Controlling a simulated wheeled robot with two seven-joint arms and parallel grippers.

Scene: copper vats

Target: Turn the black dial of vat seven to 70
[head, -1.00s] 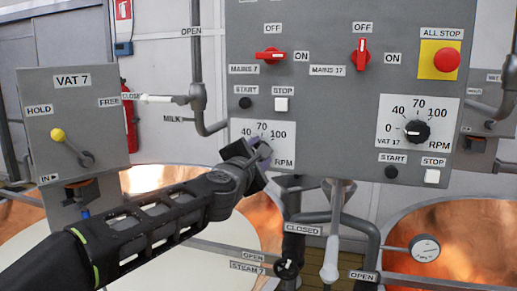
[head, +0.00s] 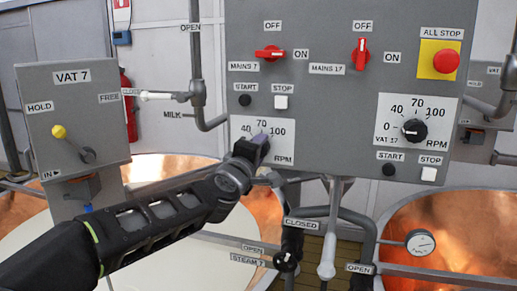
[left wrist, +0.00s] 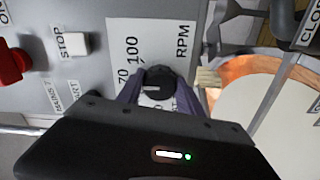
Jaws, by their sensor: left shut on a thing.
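The black dial of vat seven (left wrist: 158,82) sits on a white scale plate (left wrist: 150,45), which shows 70, 100 and RPM in the left wrist view. My left gripper (left wrist: 160,92) has a finger on each side of the dial and is shut on it. A pale mark on the dial points left in that view, towards the 70. In the head view my left gripper (head: 258,148) covers the dial; the plate (head: 283,150) shows around it with 40, 70 and 100. My right gripper is not in view.
Above the dial are the START 7 button (head: 244,100), STOP button (head: 281,102) and red MAINS 7 switch (head: 270,52). To the right are vat 17's dial (head: 414,130) and the red ALL STOP button (head: 446,62). Pipes and a steam valve (head: 286,262) stand below.

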